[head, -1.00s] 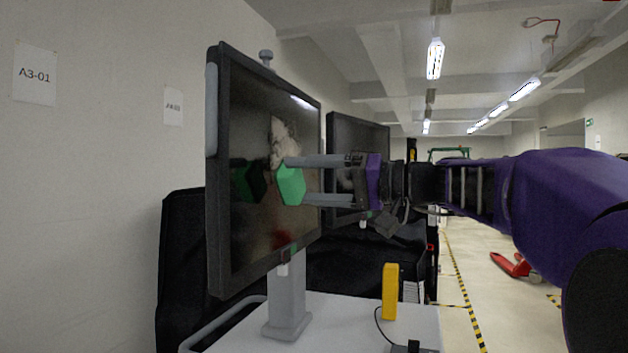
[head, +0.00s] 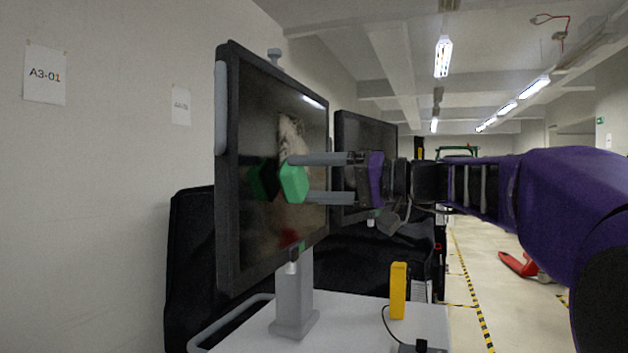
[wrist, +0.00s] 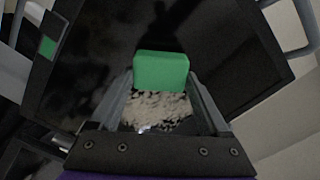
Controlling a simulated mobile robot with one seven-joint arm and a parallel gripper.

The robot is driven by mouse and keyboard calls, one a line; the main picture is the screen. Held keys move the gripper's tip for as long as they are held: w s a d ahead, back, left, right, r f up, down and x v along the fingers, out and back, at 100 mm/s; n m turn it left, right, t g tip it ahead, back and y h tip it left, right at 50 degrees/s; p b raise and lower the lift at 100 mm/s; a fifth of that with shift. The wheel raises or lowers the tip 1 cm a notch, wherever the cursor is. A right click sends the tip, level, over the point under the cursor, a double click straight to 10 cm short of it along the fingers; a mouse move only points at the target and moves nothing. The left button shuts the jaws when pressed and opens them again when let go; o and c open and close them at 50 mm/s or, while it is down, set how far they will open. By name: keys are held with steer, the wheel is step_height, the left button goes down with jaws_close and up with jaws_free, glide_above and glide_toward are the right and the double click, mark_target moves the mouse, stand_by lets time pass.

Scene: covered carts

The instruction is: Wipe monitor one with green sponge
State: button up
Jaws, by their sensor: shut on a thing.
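The green sponge (head: 294,182) is held between the fingertips of my gripper (head: 300,179), just in front of the near monitor's screen. It also shows in the wrist view (wrist: 161,71) between the two fingers. The near monitor (head: 262,110) is large and black-framed, on a grey stand. Its dark screen reflects the sponge; a narrow gap seems to separate the two. A pale speckled smudge (head: 291,135) is on the screen, partly hidden by a finger, and shows below the sponge in the wrist view (wrist: 158,108). A faint reddish patch (head: 290,238) shows low on the screen.
A second monitor (head: 366,135) stands behind the first. The white cart top (head: 350,335) carries the monitor stand (head: 295,300) and a yellow upright object (head: 398,290) with a black cable. Dark covered shapes (head: 190,260) stand behind. Open floor lies at right.

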steer(key=shift+w+a, duration=0.2)
steer(key=shift+a, duration=0.5)
